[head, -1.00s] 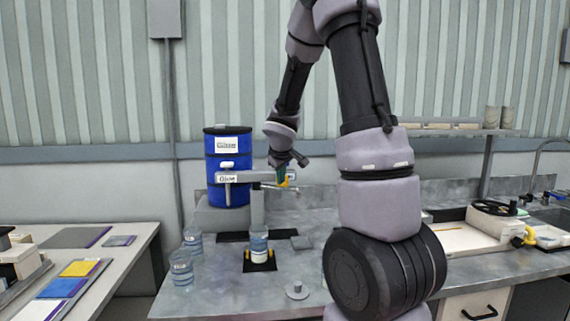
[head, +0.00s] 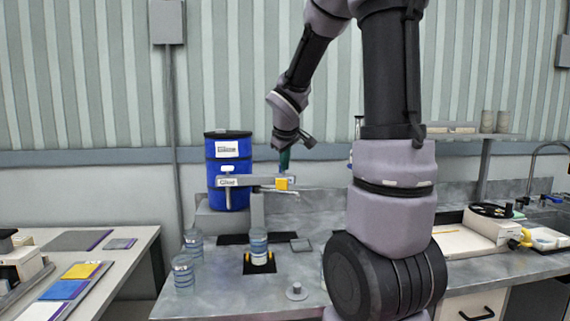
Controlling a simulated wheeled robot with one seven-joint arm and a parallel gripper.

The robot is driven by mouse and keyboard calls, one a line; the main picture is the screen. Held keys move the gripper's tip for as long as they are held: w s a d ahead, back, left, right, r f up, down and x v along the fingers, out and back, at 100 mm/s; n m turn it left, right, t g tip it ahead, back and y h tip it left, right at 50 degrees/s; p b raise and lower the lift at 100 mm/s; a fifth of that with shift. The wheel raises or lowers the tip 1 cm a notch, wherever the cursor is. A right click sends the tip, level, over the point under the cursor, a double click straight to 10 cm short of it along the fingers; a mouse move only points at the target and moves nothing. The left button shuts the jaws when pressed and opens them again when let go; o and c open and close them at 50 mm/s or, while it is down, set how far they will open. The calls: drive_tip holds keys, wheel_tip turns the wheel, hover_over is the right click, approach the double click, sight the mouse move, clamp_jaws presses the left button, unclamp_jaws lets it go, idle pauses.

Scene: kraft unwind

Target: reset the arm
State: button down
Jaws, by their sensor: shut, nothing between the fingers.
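My arm rises at the right of centre in the head view and bends down toward the back of the counter. My gripper (head: 284,160) points downward above the yellow block (head: 282,184) at the end of the dispenser arm (head: 245,182). It is shut and seems to hold nothing; its fingertips are small in the picture. I cannot tell exactly how far above the yellow block they are. A blue drum (head: 228,170) stands behind the dispenser arm. A jar (head: 258,246) with pale contents stands upright below on a black pad (head: 262,268) between yellow stops.
Two clear jars (head: 184,270) stand at the counter's left end. A small grey disc with a knob (head: 297,292) lies at the front of the counter (head: 225,300). A side table (head: 130,262) with coloured cards is at left. A wall shelf (head: 475,136) and a sink tap are at right.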

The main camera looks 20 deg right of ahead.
drive_tip(key=shift+s+r, duration=0.1)
idle(0.4)
drive_tip(key=s+a+r+m+y, duration=0.1)
drive_tip(key=s+a+r+m, duration=0.1)
drive_tip(key=s, duration=0.6)
drive_tip(key=s+a+r+m+y, duration=0.2)
drive_tip(key=s+a+r+m, duration=0.1)
drive_tip(key=s, duration=0.4)
drive_tip(key=s+a+r+m+y, duration=0.1)
drive_tip(key=s+a+m, duration=0.3)
drive_tip(key=s, duration=0.4)
drive_tip(key=shift+s+a+r+y, duration=0.4)
drive_tip(key=shift+a+r, duration=0.35)
drive_tip(key=shift+r, duration=0.15)
